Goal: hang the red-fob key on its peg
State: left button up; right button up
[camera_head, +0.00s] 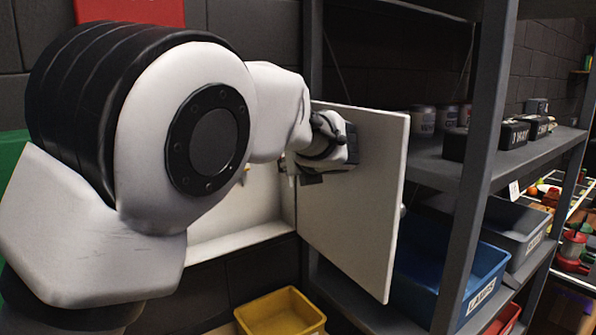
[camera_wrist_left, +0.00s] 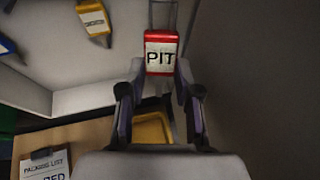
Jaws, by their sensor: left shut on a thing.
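The red-fob key (camera_wrist_left: 160,52), its fob labelled PIT, is between my left fingertips (camera_wrist_left: 160,68) in the left wrist view. My left gripper is shut on it; the wire loop above the fob runs out of the top of that picture. In the head view my left gripper (camera_head: 308,178) is inside the white key cabinet, and my own arm hides most of it. A yellow-fob key (camera_wrist_left: 95,20) and a blue-fob key (camera_wrist_left: 6,46) show at the left of the wrist view. I cannot make out an empty peg. My right gripper is not in view.
The cabinet's open door (camera_head: 365,215) stands close to the right of my left wrist. A grey shelf rack (camera_head: 478,165) with a blue bin (camera_head: 425,270) is beyond it. A yellow tray (camera_head: 280,315) lies below. A clipboard (camera_wrist_left: 45,165) shows at lower left.

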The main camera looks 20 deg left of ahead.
pick_arm(q)
jog(key=w+a, duration=0.3)
jog(key=a, duration=0.3)
jog(key=shift+w+f, duration=0.25)
jog(key=shift+f, duration=0.15)
dwell(0.6)
jog(key=o, duration=1.1)
jog(key=shift+o, duration=0.2)
jog(key=v, duration=1.2)
